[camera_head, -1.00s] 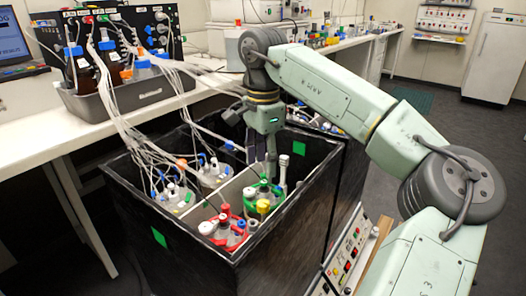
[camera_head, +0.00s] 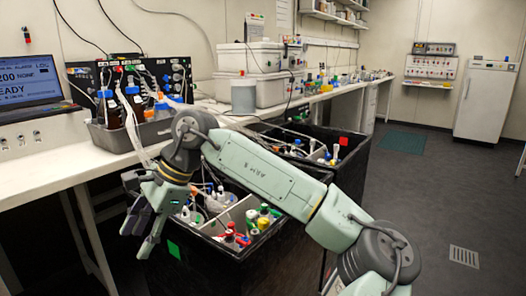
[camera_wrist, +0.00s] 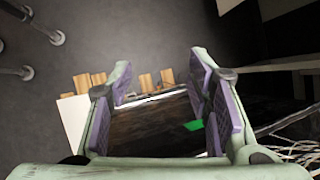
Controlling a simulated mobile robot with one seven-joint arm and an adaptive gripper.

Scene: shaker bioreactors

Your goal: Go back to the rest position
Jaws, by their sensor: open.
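My gripper (camera_head: 140,228) is in the left half of the head view, in front of the black shaker box (camera_head: 205,262) and to its left. Its fingers point down and are apart. In the wrist view my gripper (camera_wrist: 165,92) shows two purple-padded fingers spread wide with nothing between them. Below the fingers, the dark outer side of a box with a green square (camera_wrist: 194,126) shows.
A white bench (camera_head: 50,172) runs along the left wall with a grey tray (camera_head: 125,140) of bottles. A second black box (camera_head: 350,165) stands behind the first. Tubes run from the bottles behind my arm. Open grey floor (camera_head: 435,190) lies to the right.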

